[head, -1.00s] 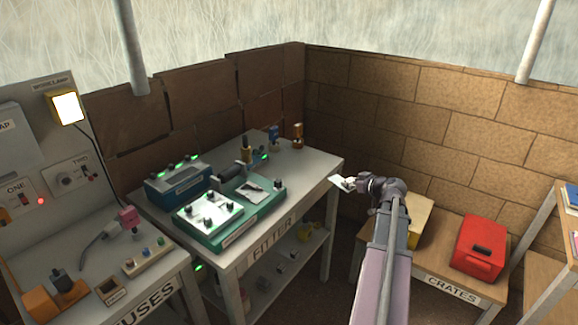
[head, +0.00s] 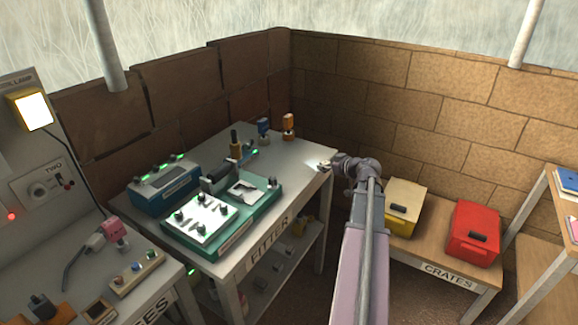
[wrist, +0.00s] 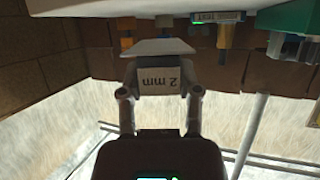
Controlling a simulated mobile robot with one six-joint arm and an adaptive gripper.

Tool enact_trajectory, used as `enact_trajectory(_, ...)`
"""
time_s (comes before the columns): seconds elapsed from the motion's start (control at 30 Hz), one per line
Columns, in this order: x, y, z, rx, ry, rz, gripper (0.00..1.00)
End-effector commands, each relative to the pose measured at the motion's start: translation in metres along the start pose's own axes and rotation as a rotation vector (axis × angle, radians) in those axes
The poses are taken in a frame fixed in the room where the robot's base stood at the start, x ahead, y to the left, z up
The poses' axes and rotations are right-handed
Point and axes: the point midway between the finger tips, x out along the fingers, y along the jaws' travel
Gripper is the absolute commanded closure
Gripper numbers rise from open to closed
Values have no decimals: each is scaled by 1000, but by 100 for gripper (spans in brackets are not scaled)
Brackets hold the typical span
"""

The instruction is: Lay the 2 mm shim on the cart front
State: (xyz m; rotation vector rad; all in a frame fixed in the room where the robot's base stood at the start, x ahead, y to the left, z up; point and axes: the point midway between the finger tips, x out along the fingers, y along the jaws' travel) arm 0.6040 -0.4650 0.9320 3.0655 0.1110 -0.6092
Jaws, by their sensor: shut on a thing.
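My gripper (wrist: 159,95) is shut on the 2 mm shim (wrist: 160,80), whose "2 mm" label reads upside down between the fingers in the wrist view. A pale flat part of the shim shows beyond the fingertips. In the head view my gripper (head: 327,165) is at the right end of the table marked FITTER (head: 285,185), near its edge. The shim is small there and mostly hard to make out. I cannot tell whether it touches the table. No cart can be made out for certain.
The CRATES bench (head: 425,255) carries a yellow crate (head: 403,208) and a red crate (head: 473,233). A fuse table (head: 75,275) stands at the left. The FITTER table's right part is mostly bare.

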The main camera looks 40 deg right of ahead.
Motion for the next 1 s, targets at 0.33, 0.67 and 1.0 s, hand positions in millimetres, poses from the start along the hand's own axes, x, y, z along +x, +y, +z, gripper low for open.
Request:
enact_trajectory(0.33,-5,-28,-1,-29,-4,-75,100)
enact_trajectory(0.67,-21,-93,0,-114,-5,-277,100)
enact_trajectory(1.0,-21,-97,0,-123,-4,-294,100)
